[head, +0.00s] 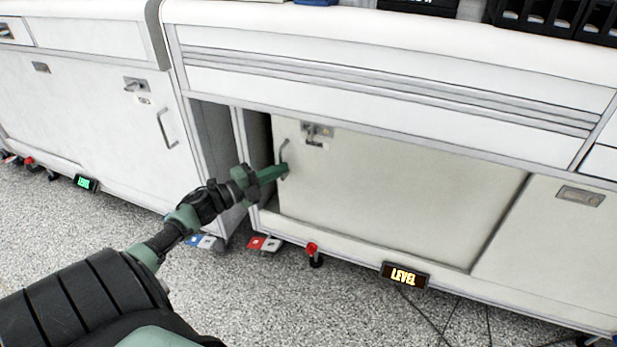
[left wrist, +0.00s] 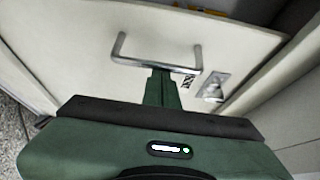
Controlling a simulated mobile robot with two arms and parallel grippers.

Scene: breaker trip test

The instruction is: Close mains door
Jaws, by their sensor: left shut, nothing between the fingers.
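The mains door is most likely the pale cabinet door (head: 400,185) in the middle of the head view. A dark gap shows along its left edge, so it stands slightly open. It has a metal handle (head: 284,158) near its left edge and a latch plate (head: 317,131) at its top left. My left gripper (head: 286,169) is shut at the handle's lower end. In the left wrist view the shut fingers (left wrist: 163,77) lie against or just by the handle (left wrist: 155,62); I cannot tell if they touch. The latch (left wrist: 213,86) is to the right there. My right gripper is not in view.
A white cabinet (head: 90,100) with its own handle stands at the left. The speckled floor (head: 300,310) in front looks clear.

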